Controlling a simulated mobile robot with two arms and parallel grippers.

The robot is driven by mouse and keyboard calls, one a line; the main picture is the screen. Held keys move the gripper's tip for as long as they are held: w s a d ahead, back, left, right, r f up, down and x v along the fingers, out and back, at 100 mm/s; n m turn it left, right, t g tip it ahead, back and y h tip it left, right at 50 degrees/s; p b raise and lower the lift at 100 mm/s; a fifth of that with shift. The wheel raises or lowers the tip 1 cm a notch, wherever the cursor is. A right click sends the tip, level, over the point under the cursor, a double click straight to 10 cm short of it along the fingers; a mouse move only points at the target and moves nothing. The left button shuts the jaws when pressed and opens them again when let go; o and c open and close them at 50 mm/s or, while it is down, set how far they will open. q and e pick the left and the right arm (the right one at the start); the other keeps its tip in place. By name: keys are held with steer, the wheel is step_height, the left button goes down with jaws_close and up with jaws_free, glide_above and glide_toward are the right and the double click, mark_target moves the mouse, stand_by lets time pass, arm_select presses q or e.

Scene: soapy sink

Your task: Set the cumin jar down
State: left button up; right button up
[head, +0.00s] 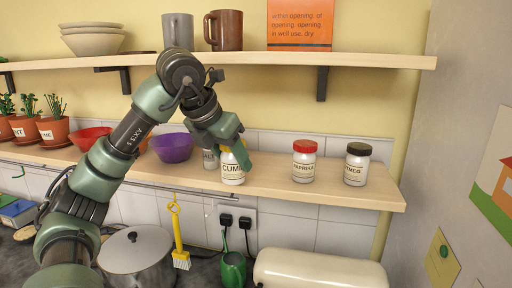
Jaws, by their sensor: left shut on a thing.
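The cumin jar (232,174) is white with a yellow lid and a label reading "CUMI". It is upright at the lower wooden shelf (345,191), near its front edge. My left gripper (236,153) is shut on the jar around its upper part, reaching from above and the left. The gripper hides part of the lid. I cannot tell whether the jar's base touches the shelf. My right gripper is not in view.
A salt jar (210,159) stands close on the left, partly hidden. A red-lidded paprika jar (304,161) and black-lidded nutmeg jar (356,164) stand to the right. Bare shelf lies between cumin and paprika. A purple bowl (172,148) is left. The upper shelf (385,61) runs above.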

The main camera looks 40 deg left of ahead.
arm_select(q)
steer(key=w, duration=0.2)
steer(key=w+p, duration=0.1)
steer(key=w, duration=0.1)
steer(key=shift+a, duration=0.25)
steer(key=shift+w+a+r+p, duration=0.15)
steer(key=shift+w+p, duration=0.5)
steer(key=shift+w, duration=0.4)
steer(key=w+p, duration=0.1)
steer(key=w, duration=0.2)
steer(key=shift+a+p, duration=0.15)
steer(key=shift+p, duration=0.25)
steer(key=shift+f, duration=0.7)
steer(key=shift+w+f, duration=0.1)
steer(key=shift+f, duration=0.2)
steer(key=shift+s, duration=0.25)
steer(key=shift+f, duration=0.1)
steer(key=o, duration=1.4)
steer(key=shift+o, duration=0.4)
steer(key=shift+w, duration=0.15)
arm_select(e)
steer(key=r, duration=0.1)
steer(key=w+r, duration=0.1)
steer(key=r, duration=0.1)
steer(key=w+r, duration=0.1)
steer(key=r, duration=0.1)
